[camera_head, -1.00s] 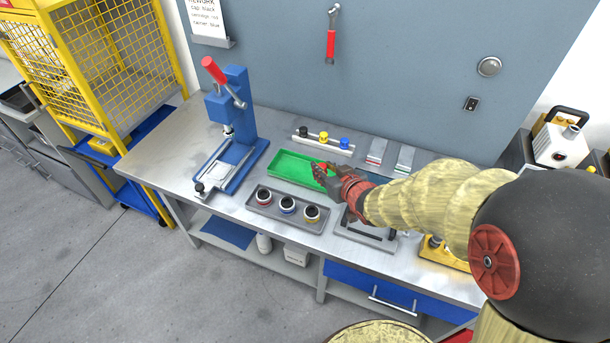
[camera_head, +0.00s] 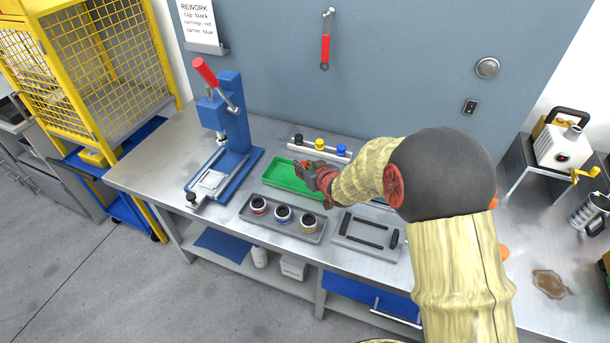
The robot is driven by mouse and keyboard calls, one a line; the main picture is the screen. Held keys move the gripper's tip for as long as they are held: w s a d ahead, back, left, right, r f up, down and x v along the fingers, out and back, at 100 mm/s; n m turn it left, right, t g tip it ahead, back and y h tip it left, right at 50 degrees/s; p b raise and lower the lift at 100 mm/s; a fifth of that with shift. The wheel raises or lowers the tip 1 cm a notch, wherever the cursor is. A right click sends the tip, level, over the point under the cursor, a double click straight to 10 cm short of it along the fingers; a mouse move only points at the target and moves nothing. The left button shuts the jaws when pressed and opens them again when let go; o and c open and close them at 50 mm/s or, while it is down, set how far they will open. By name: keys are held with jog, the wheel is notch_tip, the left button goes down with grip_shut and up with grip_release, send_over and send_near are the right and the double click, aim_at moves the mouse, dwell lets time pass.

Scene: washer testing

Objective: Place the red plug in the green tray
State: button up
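The green tray (camera_head: 281,178) lies on the workbench, right of the blue press. My gripper (camera_head: 304,170) is over the right part of the tray, its fingers pointing left. A small bit of red, seemingly the red plug (camera_head: 299,163), shows at the fingertips; the fingers hide most of it. The fingers appear closed around it. I cannot tell whether it touches the tray floor.
A white rack (camera_head: 306,146) with black, yellow and blue pieces stands behind the tray. A grey tray (camera_head: 267,228) with three ringed cups lies in front. The blue press (camera_head: 233,120) stands to the left. A grey fixture (camera_head: 365,243) lies right of the cups.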

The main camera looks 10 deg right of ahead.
jog(key=shift+f+b, duration=0.65)
jog(key=shift+f, duration=0.95)
jog(key=shift+f, duration=0.15)
jog(key=o, duration=0.9)
